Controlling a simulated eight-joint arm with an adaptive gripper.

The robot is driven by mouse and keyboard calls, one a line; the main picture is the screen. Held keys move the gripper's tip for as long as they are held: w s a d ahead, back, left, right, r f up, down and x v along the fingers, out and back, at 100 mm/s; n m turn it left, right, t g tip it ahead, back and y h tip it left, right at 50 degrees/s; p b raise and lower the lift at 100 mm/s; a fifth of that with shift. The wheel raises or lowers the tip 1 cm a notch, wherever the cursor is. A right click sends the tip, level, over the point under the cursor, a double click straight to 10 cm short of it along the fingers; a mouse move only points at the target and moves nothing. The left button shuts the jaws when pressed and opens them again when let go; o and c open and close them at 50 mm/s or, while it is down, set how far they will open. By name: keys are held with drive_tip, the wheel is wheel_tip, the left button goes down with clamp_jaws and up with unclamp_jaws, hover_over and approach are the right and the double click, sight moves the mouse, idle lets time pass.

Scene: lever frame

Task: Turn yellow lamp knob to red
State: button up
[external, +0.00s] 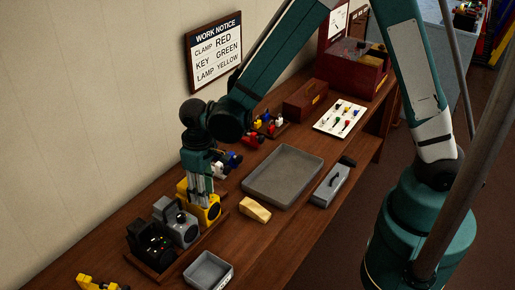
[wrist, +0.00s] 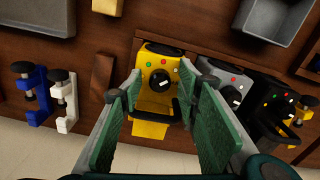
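The yellow lamp (external: 208,212) stands at the far end of a row of three lamps, below my gripper (external: 200,192). In the wrist view the yellow lamp (wrist: 150,101) lies between my green-padded fingers (wrist: 161,88). Its dark round knob (wrist: 160,80) has a light pointer mark, with green, red and white dots around it. I cannot tell for certain which dot the pointer faces. My gripper is open, with fingers apart on either side of the knob and nothing held. The work notice (external: 215,52) on the wall reads LAMP YELLOW, KEY GREEN, CLAMP RED.
A grey lamp (external: 178,226) and a black lamp (external: 150,246) stand close beside the yellow one. A wooden block (external: 255,210), a large grey tray (external: 252,188) and a small grey tray (external: 203,269) lie nearby. Blue (wrist: 35,90) and white (wrist: 64,100) clamps show in the wrist view.

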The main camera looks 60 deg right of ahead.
drive_tip(key=shift+r+m+p, duration=0.1)
drive_tip(key=shift+m+p, duration=0.45)
drive_tip(key=shift+m, duration=0.15)
wheel_tip(320, 180, up, 8)
drive_tip(key=shift+f+b, duration=0.2)
drive_tip(key=shift+b, duration=0.2)
drive_tip(key=s+d+r+t+b, duration=0.2)
drive_tip(key=s+d+r+b, duration=0.2)
drive_tip(key=d, duration=0.5)
drive_tip(key=s+d+r+t+b, duration=0.3)
drive_tip(key=s+d+r+b, duration=0.2)
drive_tip(key=s+d+r, duration=0.2)
drive_tip(key=shift+s+d+y, duration=0.3)
drive_tip(key=shift+s+d, duration=0.8)
drive_tip(key=shift+d, duration=0.65)
idle(0.5)
idle(0.7)
